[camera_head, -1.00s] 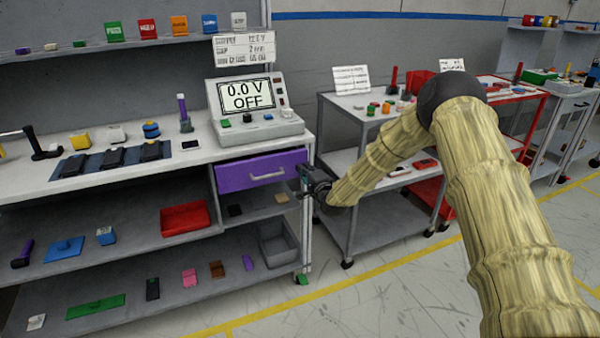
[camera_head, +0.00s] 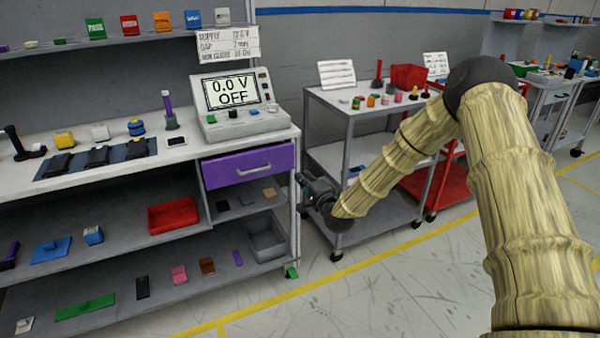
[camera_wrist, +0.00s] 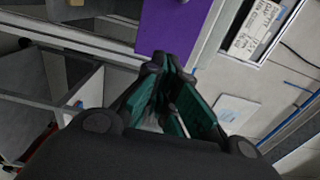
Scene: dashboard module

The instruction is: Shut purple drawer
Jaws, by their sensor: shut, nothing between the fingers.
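The purple drawer (camera_head: 248,167) sits under the right end of the workbench counter, with a light bar handle (camera_head: 254,170) across its front. Its front looks flush or nearly flush with the bench frame; I cannot tell whether a small gap is left. My gripper (camera_head: 301,178) is at the drawer's lower right, beside the bench's right leg. In the wrist view the purple panel (camera_wrist: 168,28) lies beyond my gripper (camera_wrist: 168,62), whose dark fingers with green pads are together and empty. The views do not show clearly whether the fingertips touch anything.
The test meter (camera_head: 238,105) stands on the counter above the drawer. A red tray (camera_head: 173,228) and a grey bin (camera_head: 266,262) are on the shelves below. A grey cart (camera_head: 345,112) stands to the right, behind my arm.

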